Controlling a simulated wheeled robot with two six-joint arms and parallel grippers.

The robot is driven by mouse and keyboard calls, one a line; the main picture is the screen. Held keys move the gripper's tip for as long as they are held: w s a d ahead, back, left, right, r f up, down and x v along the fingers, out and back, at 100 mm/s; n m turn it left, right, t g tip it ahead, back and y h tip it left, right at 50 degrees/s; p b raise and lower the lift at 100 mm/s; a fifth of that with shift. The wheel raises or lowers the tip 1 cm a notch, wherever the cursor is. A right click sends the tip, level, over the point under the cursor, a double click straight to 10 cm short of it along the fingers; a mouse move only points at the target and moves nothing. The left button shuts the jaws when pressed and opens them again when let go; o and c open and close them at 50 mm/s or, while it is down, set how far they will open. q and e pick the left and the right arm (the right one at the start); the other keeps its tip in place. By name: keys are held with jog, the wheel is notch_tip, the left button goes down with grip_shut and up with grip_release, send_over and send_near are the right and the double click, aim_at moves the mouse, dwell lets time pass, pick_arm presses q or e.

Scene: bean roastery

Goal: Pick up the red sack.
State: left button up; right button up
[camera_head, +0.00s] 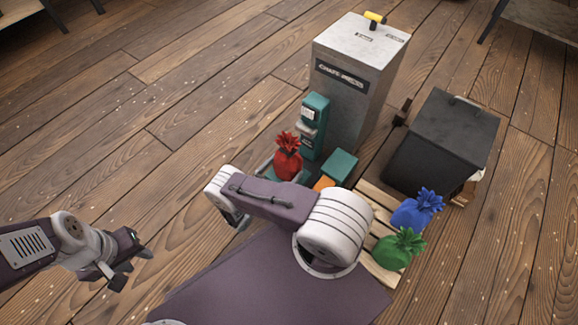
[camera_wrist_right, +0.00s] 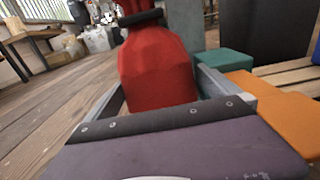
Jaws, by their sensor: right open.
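The red sack (camera_head: 288,162) has a frilled tied top and stands upright beside a teal scale-like device (camera_head: 313,120). In the right wrist view the red sack (camera_wrist_right: 158,70) fills the upper middle. My right gripper (camera_wrist_right: 162,82) is open, with a grey finger on each side of the sack's lower part. I cannot tell whether either finger touches it. In the head view my right arm hides most of that gripper. My left gripper (camera_head: 132,268) is at the lower left, its dark fingers apart and empty, well away from the sack.
An orange block (camera_head: 324,184) and a teal block (camera_head: 340,165) lie right of the sack. A tall grey bin (camera_head: 352,95) stands behind. A blue sack (camera_head: 410,213) and a green sack (camera_head: 392,253) lie on a wooden pallet (camera_head: 378,195). Left floor is clear.

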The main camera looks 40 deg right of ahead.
aim_at(293, 157)
jog(key=shift+w+d, duration=0.15)
jog(key=shift+d, duration=0.25)
jog(key=b+x, duration=0.3)
jog(key=x, duration=0.2)
jog(key=shift+w+a+f, duration=0.1)
jog(key=shift+w, duration=0.05)
jog(key=c, duration=1.9)
notch_tip(293, 157, up, 11)
jog(key=p, duration=0.8)
jog(key=shift+f, duration=0.3)
